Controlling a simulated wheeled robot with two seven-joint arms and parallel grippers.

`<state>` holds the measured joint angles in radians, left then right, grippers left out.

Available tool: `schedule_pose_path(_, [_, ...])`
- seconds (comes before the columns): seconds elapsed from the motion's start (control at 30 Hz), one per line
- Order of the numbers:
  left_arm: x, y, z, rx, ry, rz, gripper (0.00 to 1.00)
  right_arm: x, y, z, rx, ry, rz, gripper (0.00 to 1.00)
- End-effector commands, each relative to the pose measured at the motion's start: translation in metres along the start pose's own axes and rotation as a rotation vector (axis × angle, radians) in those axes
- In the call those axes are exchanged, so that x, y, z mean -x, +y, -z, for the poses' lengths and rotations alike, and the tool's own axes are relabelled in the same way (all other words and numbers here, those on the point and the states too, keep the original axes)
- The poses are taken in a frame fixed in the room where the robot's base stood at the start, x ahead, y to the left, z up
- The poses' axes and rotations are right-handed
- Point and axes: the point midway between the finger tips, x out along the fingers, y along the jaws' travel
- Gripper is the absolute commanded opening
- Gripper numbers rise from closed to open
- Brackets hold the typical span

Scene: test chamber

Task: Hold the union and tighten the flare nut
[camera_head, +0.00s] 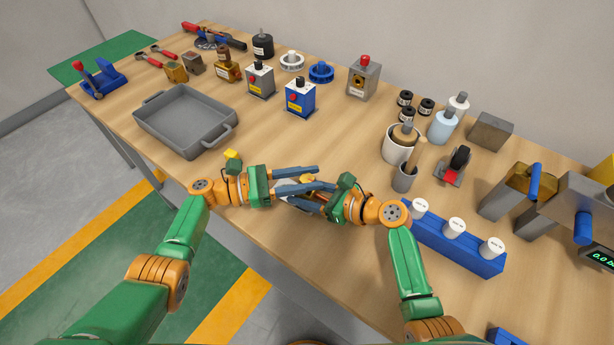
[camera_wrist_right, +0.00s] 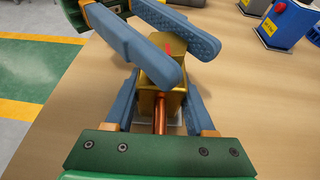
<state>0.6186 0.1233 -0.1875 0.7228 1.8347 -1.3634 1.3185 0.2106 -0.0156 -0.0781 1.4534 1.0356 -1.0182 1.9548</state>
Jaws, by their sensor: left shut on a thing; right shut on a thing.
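The union (camera_wrist_right: 158,64) is a brass body with a red mark on it, seen in the right wrist view. The blue fingers of my left gripper (camera_head: 320,179) lie on either side of it and are shut on it. Nearer the right wrist camera is the brass flare nut (camera_wrist_right: 160,101), with a copper tube (camera_wrist_right: 160,122) running from it toward that camera. My right gripper (camera_wrist_right: 161,97) is shut on the nut from both sides. In the head view, a bit of brass (camera_head: 307,179) shows between the fingers; the rest is mostly hidden. The nut's threads are hidden.
A grey tray (camera_head: 150,112) lies behind my left arm. A blue rack (camera_head: 453,247) with white-capped pieces stands right of my right gripper. A cup (camera_head: 405,180) and a white pot (camera_head: 388,152) stand behind it. Several fittings and boxes line the back. The table's front edge is close.

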Motion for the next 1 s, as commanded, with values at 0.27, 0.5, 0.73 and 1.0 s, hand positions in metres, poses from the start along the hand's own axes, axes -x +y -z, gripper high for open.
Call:
schedule_pose_path(0.27, [0.0003, -0.0002, 0.0003, 0.003, 0.001, 0.028, 0.0, -0.0008, 0.0026, -0.0012, 0.0, -0.004, -0.008, 0.0])
schedule_pose_path(0.5, [0.0001, -0.0006, -0.0002, 0.004, -0.002, 0.031, 0.0, -0.0007, 0.0022, -0.0011, -0.001, -0.004, -0.007, 0.0])
schedule_pose_path(0.73, [0.0001, -0.0008, -0.0005, 0.004, -0.003, 0.031, 0.68, -0.0005, 0.0015, -0.0008, -0.001, -0.003, -0.005, 0.0])
schedule_pose_path(1.0, [0.0003, -0.0007, -0.0006, 0.004, -0.003, 0.031, 0.68, -0.0001, 0.0006, -0.0005, -0.001, -0.002, -0.002, 0.0])
